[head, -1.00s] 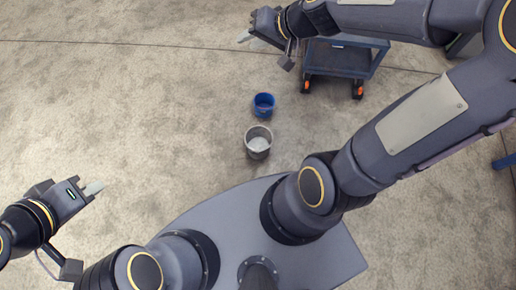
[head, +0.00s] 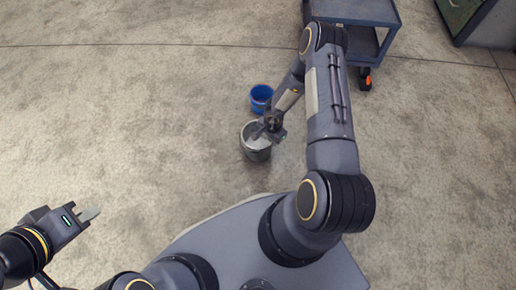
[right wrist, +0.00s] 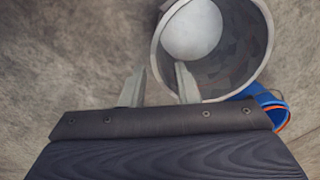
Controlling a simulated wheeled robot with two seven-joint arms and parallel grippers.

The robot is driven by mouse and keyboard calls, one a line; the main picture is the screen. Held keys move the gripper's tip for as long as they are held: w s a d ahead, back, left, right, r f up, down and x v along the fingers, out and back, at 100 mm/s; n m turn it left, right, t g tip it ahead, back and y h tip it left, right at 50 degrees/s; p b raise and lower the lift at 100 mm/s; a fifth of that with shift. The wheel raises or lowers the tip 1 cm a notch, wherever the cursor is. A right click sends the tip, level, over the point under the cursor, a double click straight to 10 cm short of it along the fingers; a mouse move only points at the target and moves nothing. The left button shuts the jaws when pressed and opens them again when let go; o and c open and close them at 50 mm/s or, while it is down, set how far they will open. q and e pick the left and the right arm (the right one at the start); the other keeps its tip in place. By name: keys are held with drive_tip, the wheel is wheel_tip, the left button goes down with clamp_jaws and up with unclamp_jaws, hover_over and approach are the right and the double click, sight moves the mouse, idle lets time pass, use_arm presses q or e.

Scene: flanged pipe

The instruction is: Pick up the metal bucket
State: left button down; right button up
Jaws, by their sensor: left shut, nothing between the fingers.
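The metal bucket (head: 256,154) stands on the floor in front of my base, grey and open at the top. In the right wrist view the bucket (right wrist: 245,65) shows its rim and inside, with a pale round area at the bottom. My right gripper (head: 267,131) is over the bucket's rim and hides part of it. In the right wrist view its two fingers (right wrist: 160,84) are apart, one over the bucket's opening and one outside the rim; contact cannot be told. My left gripper (head: 92,214) is shut and empty, far left of the bucket.
A blue bucket (head: 261,97) stands just beyond the metal one; it also shows in the right wrist view (right wrist: 268,102). A blue-grey cart (head: 362,12) on wheels stands at the back right. The floor to the left is clear.

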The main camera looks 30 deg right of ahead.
sight(269, 146)
drive_tip(key=f+b, duration=0.3)
drive_tip(key=f, duration=0.2)
drive_tip(key=shift+a, duration=0.2)
drive_tip(key=shift+f, duration=0.4)
clamp_jaws()
idle(0.8)
